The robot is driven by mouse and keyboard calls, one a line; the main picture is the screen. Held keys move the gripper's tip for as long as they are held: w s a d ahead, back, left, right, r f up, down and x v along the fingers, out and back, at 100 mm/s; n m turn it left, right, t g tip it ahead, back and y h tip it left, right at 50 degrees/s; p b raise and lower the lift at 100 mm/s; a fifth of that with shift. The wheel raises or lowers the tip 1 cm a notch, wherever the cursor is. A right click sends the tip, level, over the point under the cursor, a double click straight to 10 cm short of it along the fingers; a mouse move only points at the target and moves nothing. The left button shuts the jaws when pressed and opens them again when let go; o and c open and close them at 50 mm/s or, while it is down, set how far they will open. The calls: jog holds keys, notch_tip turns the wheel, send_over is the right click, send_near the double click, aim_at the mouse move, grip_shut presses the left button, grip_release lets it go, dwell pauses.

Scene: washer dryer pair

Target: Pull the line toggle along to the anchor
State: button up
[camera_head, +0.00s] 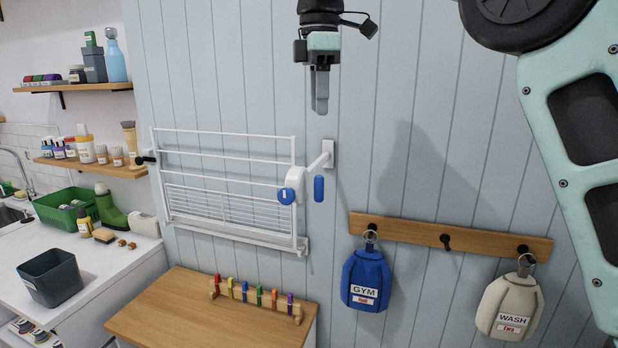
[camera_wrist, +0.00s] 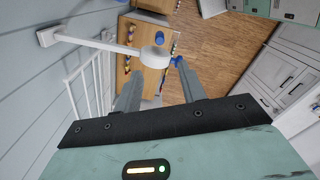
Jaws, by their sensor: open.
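A white round housing (camera_head: 300,178) sits on a white arm fixed to the panelled wall. It carries two blue pieces, one at its left (camera_head: 287,196) and an upright one at its right (camera_head: 318,188). I cannot tell for sure which is the line toggle. In the wrist view the housing (camera_wrist: 155,57) and a blue piece (camera_wrist: 177,61) show just beyond my fingertips.
A white folding drying rack (camera_head: 230,195) is on the wall left of the housing. A hook rail (camera_head: 450,236) with blue and cream bags is at lower right. A wooden top (camera_head: 215,315) with coloured pegs lies below. Shelves stand at far left.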

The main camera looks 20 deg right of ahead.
aim_at(319, 176)
notch_tip(319, 176, down, 17)
jog(key=p, duration=0.2)
jog(key=shift+f+p, duration=0.15)
jog(key=shift+p, duration=0.25)
grip_shut()
